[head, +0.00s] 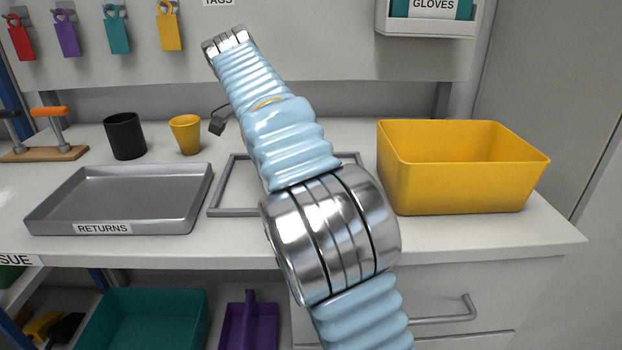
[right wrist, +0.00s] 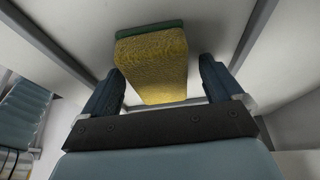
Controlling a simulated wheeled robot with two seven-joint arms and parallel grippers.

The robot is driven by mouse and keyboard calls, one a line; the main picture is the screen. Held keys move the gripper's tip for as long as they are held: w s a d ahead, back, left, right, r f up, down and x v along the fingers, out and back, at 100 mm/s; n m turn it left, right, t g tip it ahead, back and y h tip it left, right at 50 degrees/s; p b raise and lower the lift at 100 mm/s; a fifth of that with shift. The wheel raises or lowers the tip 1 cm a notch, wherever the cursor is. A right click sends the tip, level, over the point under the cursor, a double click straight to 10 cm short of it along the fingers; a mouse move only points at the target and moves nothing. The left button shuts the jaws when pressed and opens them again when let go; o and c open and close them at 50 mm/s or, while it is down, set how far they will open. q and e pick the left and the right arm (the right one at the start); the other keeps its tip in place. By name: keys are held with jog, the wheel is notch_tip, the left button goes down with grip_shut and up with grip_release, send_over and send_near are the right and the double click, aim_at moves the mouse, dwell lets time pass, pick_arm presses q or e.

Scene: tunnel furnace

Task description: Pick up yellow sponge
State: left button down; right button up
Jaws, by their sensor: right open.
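The yellow sponge (right wrist: 155,68) shows in the right wrist view, a textured yellow block with a green layer at its far end. It lies over the pale worktop, between the two dark fingers of my right gripper (right wrist: 160,72). The fingers are open, with a gap visible on each side of the sponge. In the head view my right arm covers the sponge and the right gripper. My left gripper is in neither view.
A grey outline frame (head: 226,212) lies on the worktop, partly behind my arm. A grey returns tray (head: 60,222) is at left, with a black cup (head: 125,136) and a yellow cup (head: 186,134) behind it. A yellow bin (head: 460,190) stands at right.

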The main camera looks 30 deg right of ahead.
jog(key=shift+s, duration=0.1)
jog(key=shift+f, duration=0.15)
dwell(0.3)
jog(key=c, duration=1)
